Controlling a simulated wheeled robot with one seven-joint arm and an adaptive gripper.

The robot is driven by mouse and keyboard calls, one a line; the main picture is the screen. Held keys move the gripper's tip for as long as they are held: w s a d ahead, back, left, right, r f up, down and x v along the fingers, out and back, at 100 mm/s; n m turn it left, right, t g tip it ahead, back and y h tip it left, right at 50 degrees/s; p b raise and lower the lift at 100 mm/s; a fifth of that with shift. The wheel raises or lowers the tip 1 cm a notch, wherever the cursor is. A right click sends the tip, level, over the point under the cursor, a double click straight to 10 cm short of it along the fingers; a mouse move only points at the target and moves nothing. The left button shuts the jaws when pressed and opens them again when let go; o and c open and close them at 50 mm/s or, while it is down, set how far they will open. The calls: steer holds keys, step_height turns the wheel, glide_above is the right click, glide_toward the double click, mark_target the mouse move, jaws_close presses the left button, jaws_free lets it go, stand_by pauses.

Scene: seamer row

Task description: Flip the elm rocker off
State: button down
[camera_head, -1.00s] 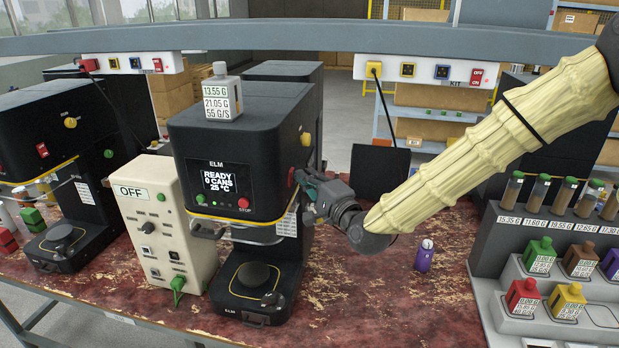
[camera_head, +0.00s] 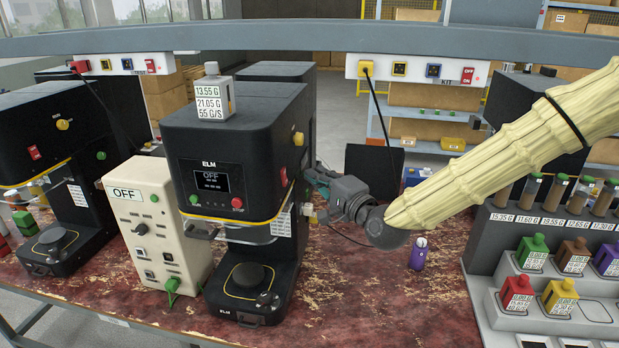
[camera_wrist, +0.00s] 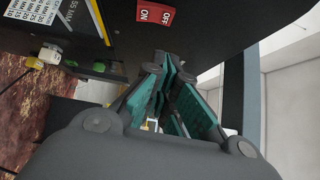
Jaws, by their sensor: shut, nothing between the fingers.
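In the wrist view the rocker (camera_wrist: 155,14) appears upside down with ON and OFF labels. I cannot tell which half is pressed in. My gripper (camera_head: 309,175) is shut and empty, a little right of the rocker and apart from it. In the wrist view its green-padded fingers (camera_wrist: 168,78) point at the machine's side below the rocker.
A cream box (camera_head: 155,220) marked OFF stands left of the elm machine, with another black seamer (camera_head: 55,140) beyond. A purple bottle (camera_head: 418,253) stands on the worn red bench under my arm. A bottle rack (camera_head: 545,260) is at right. A power strip (camera_head: 418,70) hangs behind.

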steer(key=b+v, duration=0.2)
steer(key=v, duration=0.6)
steer(key=shift+s+d+r+b, duration=0.15)
steer(key=shift+s+r+b, duration=0.2)
steer(key=shift+r, duration=0.1)
steer(key=s+d+f+n+g+h, duration=0.15)
steer(key=s+f+n+g, duration=0.35)
steer(key=f, duration=1.3)
steer(key=s+d+f+g+h, duration=0.1)
steer(key=s+f+g+h, duration=0.4)
steer(key=f, duration=1.4)
steer(key=s+d+f+n+g+h, duration=0.1)
steer(key=s+d+f+n+g, duration=0.1)
steer(key=s+f, duration=0.4)
steer(key=s+d+f+n+g+h, duration=0.1)
steer(key=s+d+f, duration=0.3)
steer(key=s, duration=0.9)
steer(key=s+d+f+n+g+h, duration=0.1)
steer(key=s+d+f+n+g, duration=0.1)
steer(key=s+f, duration=0.7)
steer(key=shift+s+d+f+n+g, duration=0.3)
steer(key=shift+d+f+n+g, duration=0.25)
steer(key=shift+n, duration=0.35)
